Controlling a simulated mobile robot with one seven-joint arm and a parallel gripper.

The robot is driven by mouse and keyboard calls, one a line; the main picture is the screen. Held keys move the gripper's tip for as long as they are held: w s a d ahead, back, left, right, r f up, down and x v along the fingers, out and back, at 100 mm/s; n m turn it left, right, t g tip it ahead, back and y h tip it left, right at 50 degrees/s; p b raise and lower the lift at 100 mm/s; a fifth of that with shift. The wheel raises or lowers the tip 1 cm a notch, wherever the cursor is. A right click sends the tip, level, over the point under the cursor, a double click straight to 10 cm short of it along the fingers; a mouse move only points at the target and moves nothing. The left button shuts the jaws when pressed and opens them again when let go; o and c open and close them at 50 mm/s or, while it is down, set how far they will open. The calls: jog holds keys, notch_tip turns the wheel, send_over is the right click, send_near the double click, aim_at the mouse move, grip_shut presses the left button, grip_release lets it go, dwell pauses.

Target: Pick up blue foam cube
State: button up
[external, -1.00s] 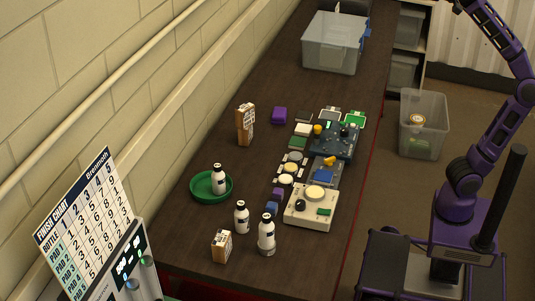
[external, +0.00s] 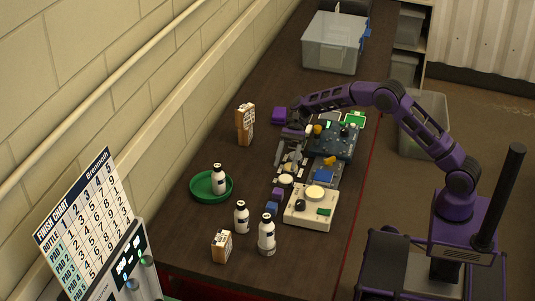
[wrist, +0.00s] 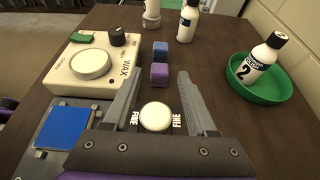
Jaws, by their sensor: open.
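The blue foam cube (external: 272,208) lies on the dark table, left of the cream wax machine. In the wrist view the blue cube (wrist: 160,48) sits just beyond a purple cube (wrist: 159,76). The purple cube also shows in the external view (external: 278,193). My gripper (external: 287,158) is open and empty, pointing down over the table on the far side of both cubes. In the wrist view its two fingers (wrist: 160,75) stand apart, with a round cream pad (wrist: 155,117) seen between them.
The wax machine (wrist: 88,64) stands close beside the cubes. A grey tray with a blue pad (wrist: 62,127), white bottles (external: 242,217) and a green dish (external: 211,197) with a bottle are nearby.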

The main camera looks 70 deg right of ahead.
send_near(272, 204)
jog(key=x, duration=0.4)
jog(key=shift+s+a+b, duration=0.2)
jog(key=shift+a+b, duration=0.1)
jog(key=shift+a, duration=0.1)
jog(key=shift+f+x, duration=0.15)
jog(key=shift+x, duration=1.25)
jog(key=shift+f+x, duration=0.2)
jog(key=shift+x, duration=1.15)
jog(key=shift+w+d, duration=0.15)
jog(key=shift+w, duration=0.05)
grip_shut()
